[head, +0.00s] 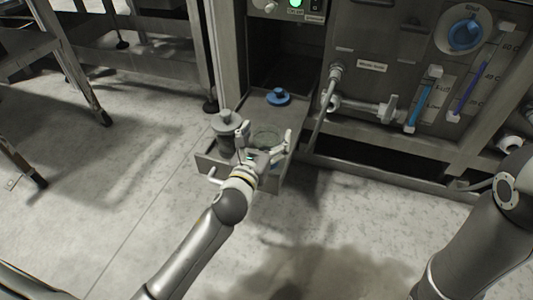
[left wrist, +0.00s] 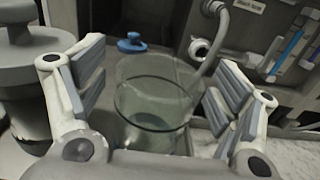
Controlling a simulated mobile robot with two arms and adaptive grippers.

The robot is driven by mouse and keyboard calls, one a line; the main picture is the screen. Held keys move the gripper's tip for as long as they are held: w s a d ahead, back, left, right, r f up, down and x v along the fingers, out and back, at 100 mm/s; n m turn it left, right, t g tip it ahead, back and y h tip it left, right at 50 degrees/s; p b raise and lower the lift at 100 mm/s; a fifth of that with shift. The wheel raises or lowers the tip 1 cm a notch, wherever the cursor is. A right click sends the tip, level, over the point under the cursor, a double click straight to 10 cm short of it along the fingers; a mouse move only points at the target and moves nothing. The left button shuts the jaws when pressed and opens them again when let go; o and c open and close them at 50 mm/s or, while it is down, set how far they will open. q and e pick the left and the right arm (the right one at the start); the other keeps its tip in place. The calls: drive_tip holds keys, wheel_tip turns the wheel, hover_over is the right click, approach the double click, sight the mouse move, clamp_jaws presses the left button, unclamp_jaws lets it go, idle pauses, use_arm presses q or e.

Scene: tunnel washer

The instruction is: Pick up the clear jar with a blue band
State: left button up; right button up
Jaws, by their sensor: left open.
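A clear greenish glass jar (head: 266,137) stands upright on a small pulled-out tray at the front of the washer. It also shows large in the left wrist view (left wrist: 152,95), open at the top. I cannot make out a blue band on it. My left gripper (head: 264,135) is open, with one finger on each side of the jar. In the left wrist view, gaps show between the finger pads and the glass. The gripper hides the jar's lower part in the head view. My right arm shows at the right edge, but its gripper is out of frame.
The tray (head: 209,163) also holds a grey lidded canister (head: 227,130) close left of the jar, near the left finger. A blue knobbed lid (head: 278,97) lies behind the jar. A hose (head: 327,97) and valve pipe are to the right. Open floor lies in front.

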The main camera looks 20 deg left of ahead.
use_arm(q)
drive_tip(key=shift+w, duration=0.2)
drive_tip(key=c, duration=1.3)
drive_tip(key=shift+r, duration=0.1)
drive_tip(key=shift+c, duration=1)
drive_tip(key=shift+r, duration=0.1)
